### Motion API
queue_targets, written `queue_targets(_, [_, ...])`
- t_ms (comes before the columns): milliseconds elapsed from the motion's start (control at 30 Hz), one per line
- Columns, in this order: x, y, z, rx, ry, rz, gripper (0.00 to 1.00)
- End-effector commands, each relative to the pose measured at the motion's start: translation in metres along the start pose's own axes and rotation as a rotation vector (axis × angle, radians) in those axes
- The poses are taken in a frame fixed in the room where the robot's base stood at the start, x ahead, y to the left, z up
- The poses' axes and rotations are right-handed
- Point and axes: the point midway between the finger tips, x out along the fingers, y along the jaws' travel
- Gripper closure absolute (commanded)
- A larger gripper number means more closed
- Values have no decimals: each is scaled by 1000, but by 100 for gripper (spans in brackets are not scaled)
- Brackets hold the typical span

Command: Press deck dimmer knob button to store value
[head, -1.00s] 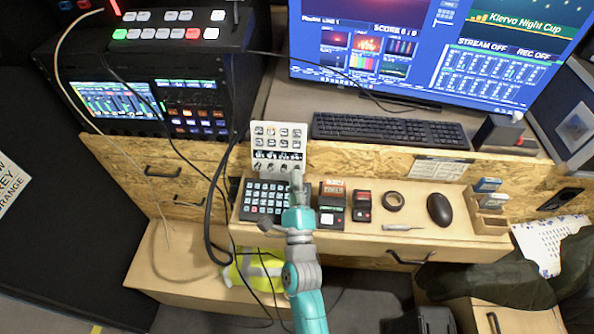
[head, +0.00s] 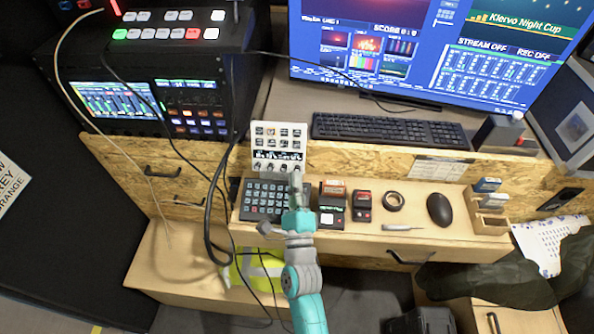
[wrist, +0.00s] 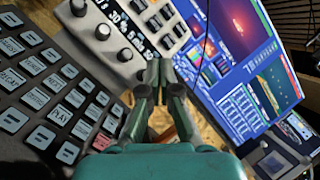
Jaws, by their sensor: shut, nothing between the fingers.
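The white control deck (head: 278,147) stands tilted behind the drawer top, with rows of picture keys, a dark readout strip and a row of dark knobs below. I cannot tell from the labels which knob is the dimmer. My gripper (head: 296,182) is shut and empty, just in front of the deck's lower right corner. In the wrist view its fingertips (wrist: 160,66) are close to the deck's knob end; contact cannot be told.
A dark button keypad (head: 263,200) lies left of my gripper, close to it. Small devices (head: 332,204), a tape roll (head: 393,201) and a mouse (head: 439,209) lie to the right. A keyboard (head: 390,130) and monitor (head: 430,50) are behind. Cables hang at left.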

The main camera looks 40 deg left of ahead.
Motion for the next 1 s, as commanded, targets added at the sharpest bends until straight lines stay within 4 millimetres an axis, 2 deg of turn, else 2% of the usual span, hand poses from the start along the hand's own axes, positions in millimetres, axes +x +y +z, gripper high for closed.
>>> queue_targets(267, [-1,-1,1,0,0,0,100])
queue_targets(800, [-32,-22,23,1,0,1,100])
queue_targets(1000, [-35,-25,26,0,0,1,100])
